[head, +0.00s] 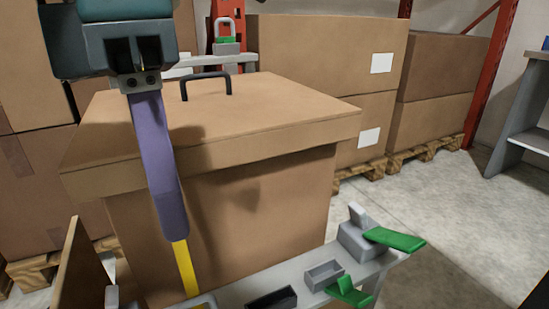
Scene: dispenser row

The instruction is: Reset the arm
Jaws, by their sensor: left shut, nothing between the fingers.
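My left gripper (139,82) hangs at the upper left, dark grey and teal, pointing down. Its fingers are shut with nothing between them. A long bar (160,160), purple above and yellow below, runs from just under the fingertips down to the grey ledge (238,290). I cannot tell whether the fingertips touch the bar or only overlap it in the picture. My right gripper is not in view.
A large lidded cardboard box (225,215) with a dark handle (207,79) stands behind the ledge. Grey blocks, small trays and green levers (395,239) line the ledge. Stacked cartons (325,50) on pallets stand behind. Concrete floor (440,220) is clear at right.

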